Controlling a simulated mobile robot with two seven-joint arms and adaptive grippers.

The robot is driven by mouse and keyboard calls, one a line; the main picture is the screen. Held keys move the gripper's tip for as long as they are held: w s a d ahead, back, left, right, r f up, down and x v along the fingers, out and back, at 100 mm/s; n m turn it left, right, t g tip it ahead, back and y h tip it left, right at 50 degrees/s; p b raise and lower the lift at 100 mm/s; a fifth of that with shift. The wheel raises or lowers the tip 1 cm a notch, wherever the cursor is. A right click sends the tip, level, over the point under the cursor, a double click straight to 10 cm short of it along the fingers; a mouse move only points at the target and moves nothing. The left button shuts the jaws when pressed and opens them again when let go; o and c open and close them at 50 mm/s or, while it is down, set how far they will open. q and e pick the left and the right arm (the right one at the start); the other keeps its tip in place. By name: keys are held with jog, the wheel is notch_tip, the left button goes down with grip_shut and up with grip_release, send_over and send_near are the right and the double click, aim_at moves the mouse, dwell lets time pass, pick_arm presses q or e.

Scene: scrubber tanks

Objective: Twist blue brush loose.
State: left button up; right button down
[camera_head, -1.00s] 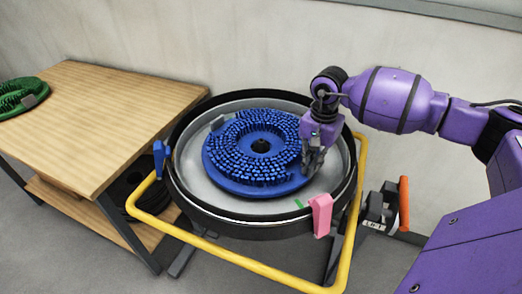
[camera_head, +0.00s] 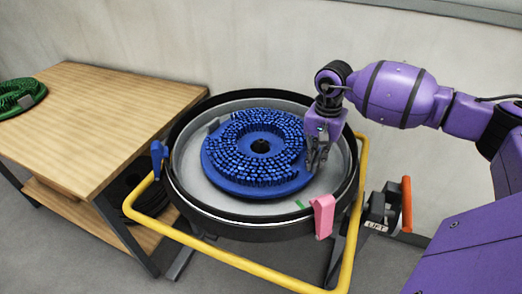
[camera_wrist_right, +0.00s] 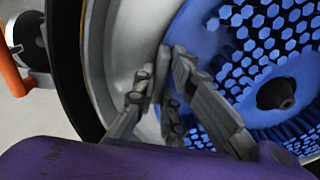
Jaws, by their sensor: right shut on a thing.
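The blue brush (camera_head: 235,178), a round disc with blue bristles and a dark centre hole, lies flat in the round tank (camera_head: 190,187). A small grey tab (camera_head: 213,125) stands at its upper left edge. My right gripper (camera_head: 316,160) reaches down at the brush's right edge. In the right wrist view, the fingers (camera_wrist_right: 155,88) are closed on a grey tab (camera_wrist_right: 161,72) beside the rim of the blue brush (camera_wrist_right: 200,40). The fingers hide most of that tab. My left gripper is not in view.
A wooden table (camera_head: 110,110) with a green brush (camera_head: 20,97) stands at the left. A yellow rail (camera_head: 235,263) surrounds the tank's front. An orange handle (camera_head: 406,204) is at the right.

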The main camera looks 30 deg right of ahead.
jog(key=c, duration=2.3)
grip_release()
jog(key=shift+d, duration=0.15)
jog(key=o, duration=0.6)
jog(key=shift+s+f, duration=0.15)
jog(key=r, duration=1.2)
jog(key=shift+w+r, duration=0.2)
